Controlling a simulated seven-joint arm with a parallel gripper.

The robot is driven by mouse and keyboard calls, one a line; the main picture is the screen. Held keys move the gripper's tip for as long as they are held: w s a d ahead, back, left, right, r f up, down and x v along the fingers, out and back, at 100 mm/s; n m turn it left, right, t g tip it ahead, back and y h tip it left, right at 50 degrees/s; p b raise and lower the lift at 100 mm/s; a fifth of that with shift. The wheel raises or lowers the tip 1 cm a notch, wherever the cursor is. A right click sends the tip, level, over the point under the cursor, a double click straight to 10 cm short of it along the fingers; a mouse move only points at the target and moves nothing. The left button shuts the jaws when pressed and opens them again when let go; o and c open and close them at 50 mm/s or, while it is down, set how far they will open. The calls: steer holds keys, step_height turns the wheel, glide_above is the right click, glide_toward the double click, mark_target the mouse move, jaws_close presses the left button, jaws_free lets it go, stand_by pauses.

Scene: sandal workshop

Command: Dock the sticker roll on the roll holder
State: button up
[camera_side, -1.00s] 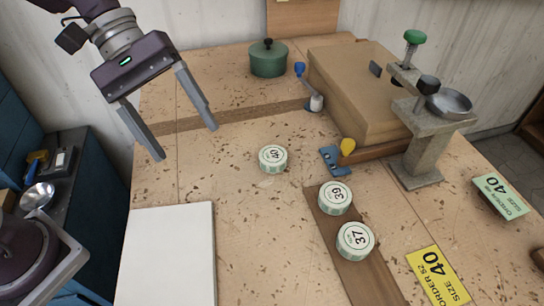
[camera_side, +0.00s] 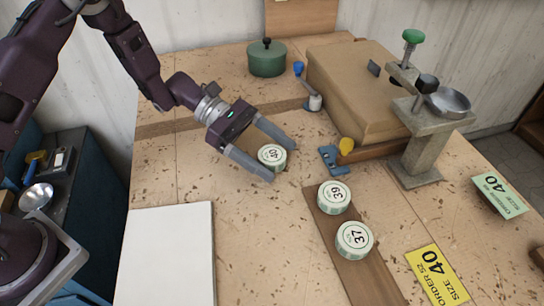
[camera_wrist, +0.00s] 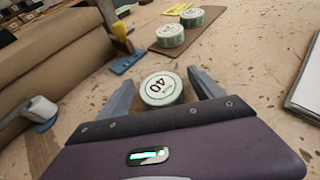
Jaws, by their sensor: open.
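The sticker roll marked 40 (camera_side: 271,154) is a short white and green cylinder lying flat on the bench. My gripper (camera_side: 281,162) is open, low over the bench, with one finger on each side of this roll. In the wrist view the roll (camera_wrist: 160,89) sits between the fingers (camera_wrist: 160,84), with a small gap visible on both sides. A dark brown strip (camera_side: 366,281), which looks like the roll holder, carries roll 39 (camera_side: 334,197) and roll 37 (camera_side: 354,240).
A blue bracket with a yellow knob (camera_side: 334,160) stands between roll 40 and a large brown block (camera_side: 362,95). A grey press stand (camera_side: 425,150) is at right. A white board (camera_side: 170,255) lies front left. A yellow order card (camera_side: 437,275) reads size 40.

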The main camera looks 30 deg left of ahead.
mark_target(271, 154)
steer(key=c, duration=1.6)
step_height(271, 154, up, 10)
steer(key=shift+f, duration=0.1)
steer(key=shift+a, duration=0.15)
steer(key=a+f+n+t, duration=0.1)
steer(key=a, duration=0.2)
steer(key=a+f+n+t, duration=0.1)
steer(key=a, duration=0.3)
steer(key=a+f+n+t, duration=0.1)
steer(key=a+t, duration=0.1)
steer(key=a, duration=0.2)
steer(key=shift+w+a+n, duration=0.2)
steer(key=shift+w+n, duration=0.1)
steer(key=shift+w, duration=0.1)
steer(key=s+a+f+n+t+y, duration=0.1)
steer(key=a, duration=0.3)
steer(key=s+a+f+n+t+y, duration=0.1)
steer(key=a+t, duration=0.1)
steer(key=a, duration=0.2)
steer(key=s+a+f+n+t+y, duration=0.1)
steer(key=a+n, duration=0.1)
steer(key=a, duration=0.2)
steer(key=shift+s+a+f+t, duration=0.1)
steer(key=shift+t, duration=0.2)
